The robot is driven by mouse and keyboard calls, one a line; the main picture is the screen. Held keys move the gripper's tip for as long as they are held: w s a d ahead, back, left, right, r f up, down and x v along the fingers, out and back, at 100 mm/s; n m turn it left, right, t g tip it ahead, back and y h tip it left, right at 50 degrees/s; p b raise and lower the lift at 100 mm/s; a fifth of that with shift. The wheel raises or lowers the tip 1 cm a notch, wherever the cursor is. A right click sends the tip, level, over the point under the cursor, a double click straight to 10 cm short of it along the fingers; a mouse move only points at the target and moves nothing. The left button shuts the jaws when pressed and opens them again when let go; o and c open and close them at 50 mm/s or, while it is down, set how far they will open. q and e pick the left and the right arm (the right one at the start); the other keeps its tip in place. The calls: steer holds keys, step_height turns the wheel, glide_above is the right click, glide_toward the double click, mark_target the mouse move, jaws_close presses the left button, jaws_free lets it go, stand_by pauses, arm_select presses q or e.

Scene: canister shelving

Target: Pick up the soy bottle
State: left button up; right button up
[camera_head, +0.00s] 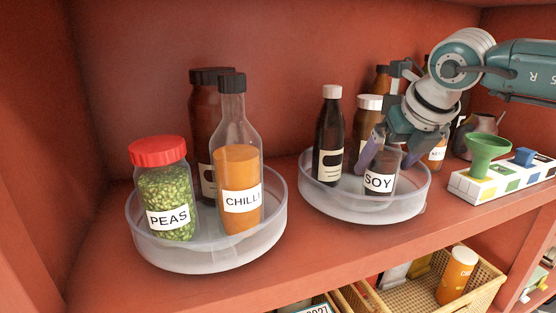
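The soy bottle (380,181) is a dark bottle with a white "SOY" label. It stands upright at the front of the right clear turntable (363,207). My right gripper (386,162) comes down over it from above, with its purple fingers spread on either side of the bottle. The gripper hides the bottle's upper part. I see no lift off the turntable, and whether the fingers touch the glass is hard to tell. My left gripper is not in view.
A dark bottle with a white cap (329,140) stands close left of the soy; a white-capped jar (366,122) is behind. The left turntable (207,254) holds peas (167,190), chilli (238,180) and a brown bottle (205,125). A green funnel (487,148) is at right.

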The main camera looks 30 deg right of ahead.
steer(key=shift+r, duration=0.1)
jaws_close()
stand_by(0.6)
